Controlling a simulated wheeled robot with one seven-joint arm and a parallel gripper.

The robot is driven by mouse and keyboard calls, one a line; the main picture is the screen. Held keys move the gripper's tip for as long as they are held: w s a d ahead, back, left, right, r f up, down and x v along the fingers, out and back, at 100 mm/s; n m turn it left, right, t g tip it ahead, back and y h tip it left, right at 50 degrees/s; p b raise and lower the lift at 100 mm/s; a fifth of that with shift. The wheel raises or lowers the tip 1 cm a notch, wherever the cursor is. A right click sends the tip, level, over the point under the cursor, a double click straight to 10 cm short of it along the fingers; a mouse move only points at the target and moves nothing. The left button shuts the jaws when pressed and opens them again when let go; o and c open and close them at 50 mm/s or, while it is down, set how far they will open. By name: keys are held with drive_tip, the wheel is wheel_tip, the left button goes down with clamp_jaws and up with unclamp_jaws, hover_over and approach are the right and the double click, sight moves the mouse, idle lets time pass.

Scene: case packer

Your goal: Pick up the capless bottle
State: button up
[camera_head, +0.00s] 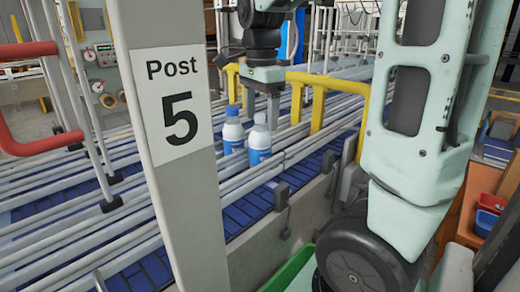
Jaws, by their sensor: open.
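Two white bottles with blue labels stand upright on the blue conveyor. The left bottle (232,132) has a blue cap. The right bottle (259,144) has a pale top with no blue cap, so it looks like the capless one. My gripper (261,112) points down right above the capless bottle, its two fingers apart. The fingertips are level with the neck of this bottle, one on each side in the picture. I cannot tell whether they touch it. The gripper is open.
Metal guide rails (300,150) run along both sides of the conveyor (240,212). A grey post (165,225) marked "Post 5" stands in front at left. Yellow bars (318,108) stand behind and right of the bottles. A red and a blue bin (487,222) are at far right.

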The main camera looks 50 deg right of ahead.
sight(260, 130)
drive_tip(key=shift+w+f+p, duration=0.1)
drive_tip(key=shift+f+p, duration=0.6)
drive_tip(key=shift+f, duration=1.65)
drive_tip(key=shift+r, duration=0.1)
drive_tip(key=c, duration=1.6)
